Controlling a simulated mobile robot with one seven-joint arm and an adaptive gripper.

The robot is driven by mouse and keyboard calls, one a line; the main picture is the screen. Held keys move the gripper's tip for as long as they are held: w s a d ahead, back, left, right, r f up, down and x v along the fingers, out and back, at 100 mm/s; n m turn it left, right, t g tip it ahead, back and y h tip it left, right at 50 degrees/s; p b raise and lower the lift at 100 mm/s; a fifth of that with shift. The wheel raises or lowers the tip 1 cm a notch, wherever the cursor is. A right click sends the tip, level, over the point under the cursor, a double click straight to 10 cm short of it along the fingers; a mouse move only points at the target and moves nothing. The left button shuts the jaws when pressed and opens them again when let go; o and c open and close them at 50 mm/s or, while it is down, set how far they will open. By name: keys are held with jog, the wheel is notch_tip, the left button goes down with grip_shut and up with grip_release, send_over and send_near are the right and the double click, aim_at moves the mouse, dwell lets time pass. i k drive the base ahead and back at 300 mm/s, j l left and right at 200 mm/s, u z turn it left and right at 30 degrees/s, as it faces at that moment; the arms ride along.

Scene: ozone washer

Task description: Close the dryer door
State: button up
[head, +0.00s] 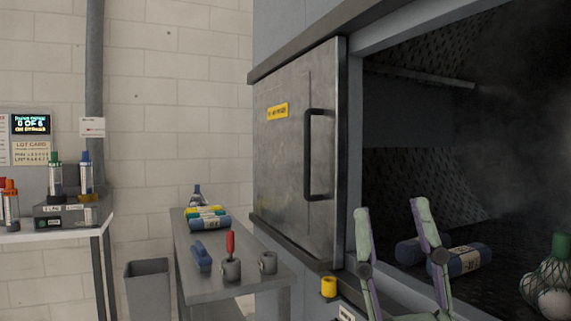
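The dryer door (283,150) is a grey metal panel with a yellow label and a dark vertical bar handle (318,155) near its right edge. It stands to the left of the dryer opening, between dark rails at its top and bottom, and leaves the opening uncovered. The dryer's dark interior (440,120) shows at the right, with perforated walls and haze. My gripper (391,210) is at the lower right, in front of the opening, below and to the right of the handle. Its two fingers point up and are spread apart, with nothing between them.
Blue labelled rolls (463,260) and a green net bag of white balls (553,285) lie inside the dryer. A yellow knob (328,287) is below the door. A grey bench (235,290) with cups, rolls and a brush stands at lower left, beside a grey bin (147,290).

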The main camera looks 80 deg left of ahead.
aim_at(300, 108)
jog(key=u, duration=1.3)
jog(key=i+u, duration=0.1)
jog(key=u, duration=0.3)
jog(key=l+u, duration=0.1)
jog(key=u, duration=0.35)
jog(key=i+l+u, duration=0.1)
jog(key=u, duration=0.3)
jog(key=i+l, duration=0.15)
jog(key=l, duration=0.15)
